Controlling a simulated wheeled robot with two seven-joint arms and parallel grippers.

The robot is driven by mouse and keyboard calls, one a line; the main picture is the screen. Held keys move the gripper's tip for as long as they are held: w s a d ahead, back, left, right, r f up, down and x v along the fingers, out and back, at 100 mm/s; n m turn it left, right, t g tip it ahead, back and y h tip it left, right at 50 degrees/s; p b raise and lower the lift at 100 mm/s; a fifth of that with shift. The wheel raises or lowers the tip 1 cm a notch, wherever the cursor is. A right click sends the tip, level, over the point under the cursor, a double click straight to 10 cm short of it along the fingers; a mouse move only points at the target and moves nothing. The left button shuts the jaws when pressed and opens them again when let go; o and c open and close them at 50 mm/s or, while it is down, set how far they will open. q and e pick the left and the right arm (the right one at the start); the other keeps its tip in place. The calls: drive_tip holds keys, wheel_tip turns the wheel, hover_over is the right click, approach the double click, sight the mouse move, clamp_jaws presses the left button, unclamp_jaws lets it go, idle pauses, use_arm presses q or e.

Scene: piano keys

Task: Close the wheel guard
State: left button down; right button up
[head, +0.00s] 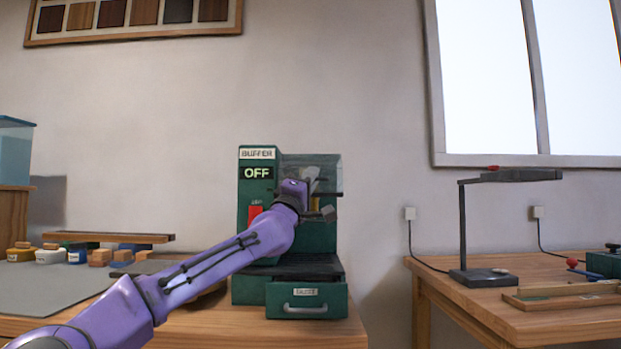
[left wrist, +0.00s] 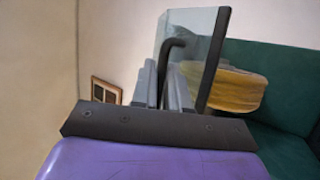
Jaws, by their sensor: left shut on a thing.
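The green buffer machine (head: 257,220) stands on the wooden bench, with a sign reading OFF. Its clear wheel guard (head: 327,170) shows at the machine's upper right; in the left wrist view the guard (left wrist: 190,22) is a see-through panel with a dark edge. The yellow buffing wheel (left wrist: 228,88) is beside the guard and mostly hidden by my arm in the head view. My left gripper (left wrist: 165,80) is shut on the guard's dark bent handle (left wrist: 171,47). In the head view my left gripper (head: 313,184) is in front of the wheel, its fingers partly hidden. My right gripper is out of view.
A red switch (head: 255,214) is on the machine's front, left of my wrist. A drawer (head: 306,301) with a handle is below. Jars and wooden blocks (head: 100,257) lie on the left. A second table with a lamp (head: 466,225) stands right, across a gap.

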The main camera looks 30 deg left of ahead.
use_arm(q)
drive_tip(key=shift+w+d+f, duration=0.25)
drive_tip(key=shift+f, duration=0.25)
drive_tip(key=c, duration=1.5)
unclamp_jaws()
drive_tip(key=shift+s+f, duration=0.1)
drive_tip(key=shift+f, duration=0.1)
drive_tip(key=v, duration=0.3)
drive_tip(key=b+v, duration=0.1)
drive_tip(key=v, duration=0.2)
drive_tip(key=r+b+v, duration=0.1)
drive_tip(key=v, duration=0.3)
drive_tip(key=shift+s+a+f, duration=0.1)
drive_tip(key=shift+s+a, duration=0.2)
drive_tip(key=shift+s, duration=0.05)
